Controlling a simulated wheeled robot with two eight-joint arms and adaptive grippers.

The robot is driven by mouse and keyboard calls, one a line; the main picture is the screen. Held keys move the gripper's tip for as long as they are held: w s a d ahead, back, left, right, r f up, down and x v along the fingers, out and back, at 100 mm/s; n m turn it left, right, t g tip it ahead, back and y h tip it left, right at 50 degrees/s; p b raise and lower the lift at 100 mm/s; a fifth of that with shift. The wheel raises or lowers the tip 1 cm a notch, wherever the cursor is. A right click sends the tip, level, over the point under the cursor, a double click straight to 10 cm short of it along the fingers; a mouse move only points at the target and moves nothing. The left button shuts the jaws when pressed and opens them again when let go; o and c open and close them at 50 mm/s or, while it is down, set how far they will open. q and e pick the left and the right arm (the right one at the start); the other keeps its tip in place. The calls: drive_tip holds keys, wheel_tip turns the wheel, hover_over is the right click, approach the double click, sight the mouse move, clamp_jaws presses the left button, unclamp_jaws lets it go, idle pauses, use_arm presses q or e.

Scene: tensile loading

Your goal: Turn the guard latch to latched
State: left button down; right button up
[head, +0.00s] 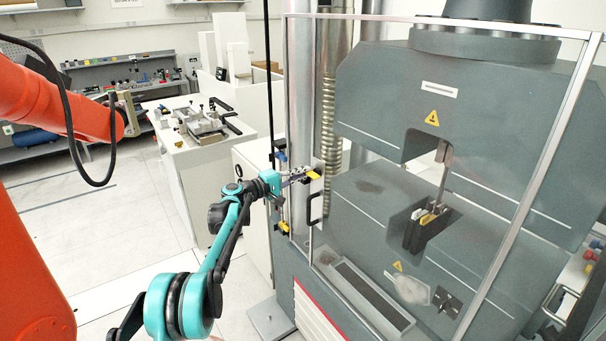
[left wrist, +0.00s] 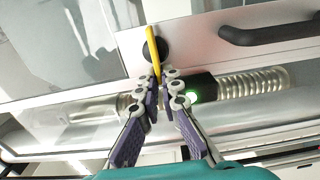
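The guard latch is a yellow lever (head: 313,175) at the left edge of the clear guard door, just above the black door handle (head: 315,208). In the left wrist view the lever (left wrist: 153,45) stands nearly upright in the picture, in front of a round black hub (left wrist: 160,50). My left gripper (head: 299,178) is at the lever. In the left wrist view its fingertips (left wrist: 165,80) are drawn close together around the lever's lower end, which they partly hide. My right gripper is not in view.
A grey testing machine (head: 380,195) stands behind the guard door's metal frame (head: 530,170). A white bench (head: 205,150) stands behind; floor at left is clear.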

use_arm(q)
drive_tip(key=c, duration=1.7)
unclamp_jaws()
drive_tip(key=shift+a, duration=0.15)
drive_tip(key=v, duration=1.2)
